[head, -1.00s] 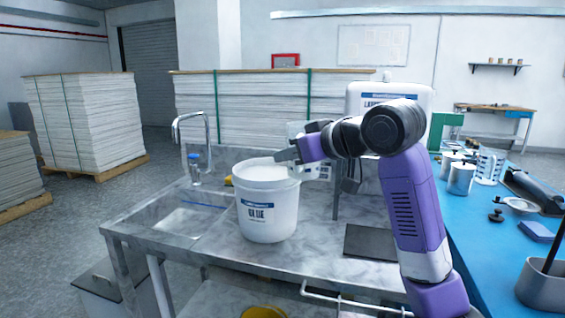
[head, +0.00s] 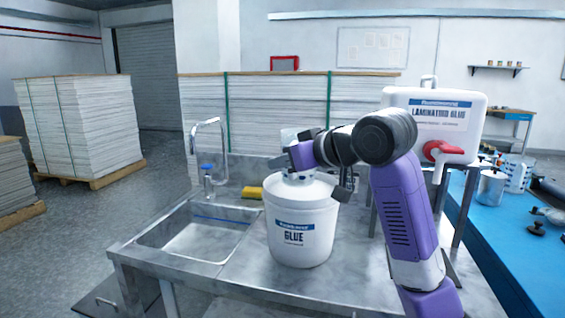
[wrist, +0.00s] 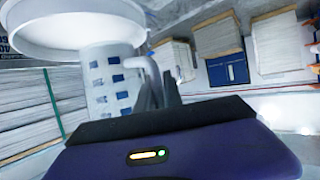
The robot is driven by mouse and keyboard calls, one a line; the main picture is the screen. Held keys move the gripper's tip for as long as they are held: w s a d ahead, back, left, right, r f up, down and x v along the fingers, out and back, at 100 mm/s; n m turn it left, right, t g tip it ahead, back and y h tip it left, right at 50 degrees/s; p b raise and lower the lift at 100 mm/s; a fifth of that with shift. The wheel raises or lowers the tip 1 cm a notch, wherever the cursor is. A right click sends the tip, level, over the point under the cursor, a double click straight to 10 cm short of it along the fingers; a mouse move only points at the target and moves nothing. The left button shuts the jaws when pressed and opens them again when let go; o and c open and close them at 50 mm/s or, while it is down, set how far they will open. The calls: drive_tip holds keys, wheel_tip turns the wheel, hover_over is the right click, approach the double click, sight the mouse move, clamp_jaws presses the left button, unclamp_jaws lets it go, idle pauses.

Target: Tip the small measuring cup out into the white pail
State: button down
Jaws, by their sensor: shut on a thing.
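The white pail (head: 300,232), labelled GLUE, stands upright on the steel counter beside the sink. My gripper (head: 292,157) is over its mouth. In the wrist view, my gripper (wrist: 160,88) is shut on the handle of the cup (wrist: 108,78). The pail's round rim (wrist: 75,30) is close beyond the cup's upper end in that picture. The cup's mouth and contents are hidden, so its exact tilt is unclear.
A laminating glue container (head: 437,122) with a red tap stands right of the pail. The sink basin (head: 203,240), tap (head: 222,150) and yellow sponge (head: 252,192) are to the left. The blue table (head: 497,232) holds pots and a larger marked jug (head: 517,175).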

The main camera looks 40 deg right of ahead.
drive_tip(key=r+m+g+y+p, duration=0.1)
drive_tip(key=p, duration=0.2)
drive_tip(key=r+m+g+y+p, duration=0.1)
drive_tip(key=p, duration=0.2)
drive_tip(key=a+r+m+g+p, duration=0.1)
drive_tip(key=p, duration=0.3)
drive_tip(key=shift+s+r+g+y, duration=0.25)
drive_tip(key=shift+r+g+y, duration=0.05)
drive_tip(key=shift+r+y, duration=0.1)
drive_tip(key=p, duration=0.2)
drive_tip(key=m+y+p, duration=0.1)
drive_tip(key=p, duration=0.1)
drive_tip(key=shift+w+d+g+p, duration=0.15)
drive_tip(key=shift+d+g+p, duration=0.1)
drive_tip(key=shift+g+p, duration=0.15)
drive_tip(key=shift+w+d+m+g+p, duration=0.15)
drive_tip(key=shift+m+g+p, duration=0.15)
drive_tip(key=shift+p, duration=0.8)
drive_tip(key=shift+w+d+f+m+g+y+p, duration=0.15)
drive_tip(key=shift+f+y+p, duration=0.15)
drive_tip(key=shift+p, duration=0.45)
drive_tip(key=shift+s+d+f+m+g+y+p, duration=0.15)
drive_tip(key=shift+y+p, duration=0.25)
drive_tip(key=shift+p, duration=0.3)
drive_tip(key=shift+w+f+p, duration=0.1)
drive_tip(key=shift+f+p, duration=0.2)
drive_tip(key=shift+p, duration=0.15)
drive_tip(key=shift+w+d+r+m+g+y+p, duration=0.4)
drive_tip(key=shift+r+p, duration=0.1)
drive_tip(key=shift+p, duration=1.35)
